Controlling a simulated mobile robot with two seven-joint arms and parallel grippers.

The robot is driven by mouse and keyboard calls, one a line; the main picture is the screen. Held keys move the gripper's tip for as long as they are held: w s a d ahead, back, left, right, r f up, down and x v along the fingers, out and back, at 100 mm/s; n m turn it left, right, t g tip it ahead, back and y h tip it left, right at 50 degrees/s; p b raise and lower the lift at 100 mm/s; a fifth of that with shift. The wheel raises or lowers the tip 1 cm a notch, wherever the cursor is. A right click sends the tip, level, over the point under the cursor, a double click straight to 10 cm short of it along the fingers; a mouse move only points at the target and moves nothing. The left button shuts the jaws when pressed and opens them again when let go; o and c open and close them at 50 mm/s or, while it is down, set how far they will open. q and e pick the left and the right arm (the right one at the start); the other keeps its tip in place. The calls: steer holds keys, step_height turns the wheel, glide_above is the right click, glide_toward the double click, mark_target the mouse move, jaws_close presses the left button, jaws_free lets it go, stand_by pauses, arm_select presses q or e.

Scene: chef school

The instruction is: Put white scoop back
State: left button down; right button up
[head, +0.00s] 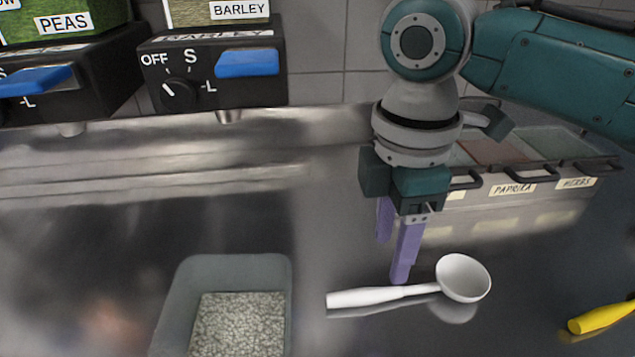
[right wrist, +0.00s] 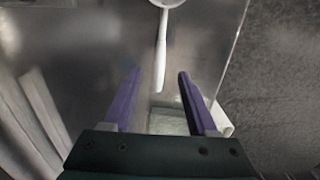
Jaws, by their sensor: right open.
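The white scoop (head: 463,277) lies on the shiny metal counter, its bowl to the right and its handle pointing left. My right gripper (head: 392,262) points down just above and behind the scoop's handle, with its purple fingers apart and nothing between them. One fingertip appears close to the handle; I cannot tell whether it touches. In the right wrist view the scoop's handle (right wrist: 161,60) lies ahead, in line with the gap between the fingers (right wrist: 158,77). My left gripper is not in view.
A grey container (head: 180,300) of pale grain stands left of the scoop. A yellow-handled tool (head: 600,318) lies at the right. A spice rack with labelled bins (head: 513,190) stands behind the gripper. Dispensers (head: 212,75) hang at the upper left. The counter's left side is clear.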

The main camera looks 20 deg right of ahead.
step_height(320, 180, up, 4)
steer(key=s+a+f+m+t+y, duration=0.2)
steer(key=s+a+f+m+y, duration=0.15)
steer(key=s+a, duration=0.4)
steer(key=s+d+m+t+h, duration=0.1)
steer(key=s+d+m+h, duration=0.2)
steer(key=s+d+m, duration=0.4)
steer(key=s+m, duration=0.2)
steer(key=m, duration=0.1)
steer(key=shift+d+t, duration=0.25)
steer(key=shift+t, duration=0.05)
steer(key=shift+s+r, duration=0.1)
